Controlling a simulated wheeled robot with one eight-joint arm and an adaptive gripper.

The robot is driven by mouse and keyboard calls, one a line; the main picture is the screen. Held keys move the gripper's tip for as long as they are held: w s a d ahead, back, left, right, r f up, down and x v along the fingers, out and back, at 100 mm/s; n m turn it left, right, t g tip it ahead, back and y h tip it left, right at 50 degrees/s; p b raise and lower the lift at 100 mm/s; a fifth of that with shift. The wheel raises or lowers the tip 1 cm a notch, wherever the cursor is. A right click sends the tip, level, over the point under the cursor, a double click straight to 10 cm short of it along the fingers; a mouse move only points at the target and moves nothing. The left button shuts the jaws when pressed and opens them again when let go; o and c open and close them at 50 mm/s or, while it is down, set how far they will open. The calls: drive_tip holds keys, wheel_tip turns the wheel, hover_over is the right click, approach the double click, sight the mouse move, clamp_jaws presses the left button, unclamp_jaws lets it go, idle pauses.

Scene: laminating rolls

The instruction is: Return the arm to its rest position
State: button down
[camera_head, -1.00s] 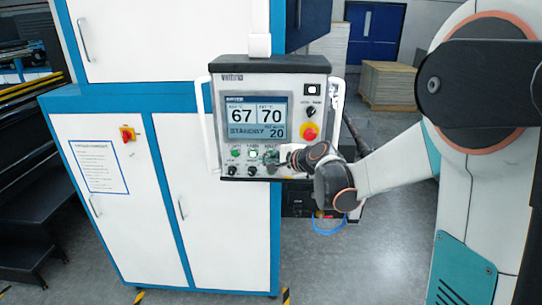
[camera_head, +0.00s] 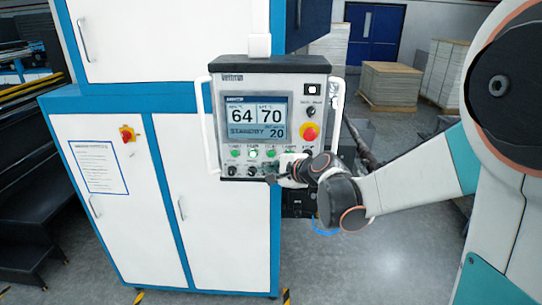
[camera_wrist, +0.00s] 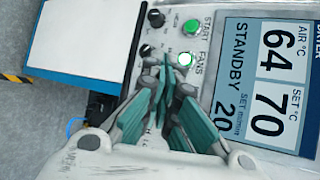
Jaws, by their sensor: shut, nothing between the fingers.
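My gripper (camera_head: 271,179) is in front of the lower edge of the control panel (camera_head: 305,80), below its row of buttons. The wrist view shows its teal fingers (camera_wrist: 169,72) closed together with nothing between them. They overlap the panel face beside the FANS button (camera_wrist: 187,59) in that view; I cannot tell whether they touch it. My arm reaches in from the right, with the elbow high and the forearm sloping down to the wrist. The panel display (camera_head: 257,120) reads 64, 70, STANDBY and 20.
A red emergency stop (camera_head: 309,132) is on the panel's right side, above my wrist. White handles flank the panel. White and blue cabinets (camera_head: 105,165) stand at left. Stacked boards (camera_head: 388,84) are behind. Open floor (camera_head: 400,255) lies below my forearm.

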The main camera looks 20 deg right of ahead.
idle(0.4)
drive_tip(key=s+d+f+n+g+h+b, duration=0.1)
drive_tip(key=s+f+n+g+h+b, duration=0.3)
drive_tip(key=s+f+n+b, duration=1.3)
drive_tip(key=s+f+g+b, duration=0.1)
drive_tip(key=s+f+b, duration=1.1)
drive_tip(key=s+f, duration=0.1)
drive_tip(key=shift+s+f+h+b, duration=0.25)
drive_tip(key=shift+s+h+b, duration=0.15)
drive_tip(key=shift+s, duration=0.5)
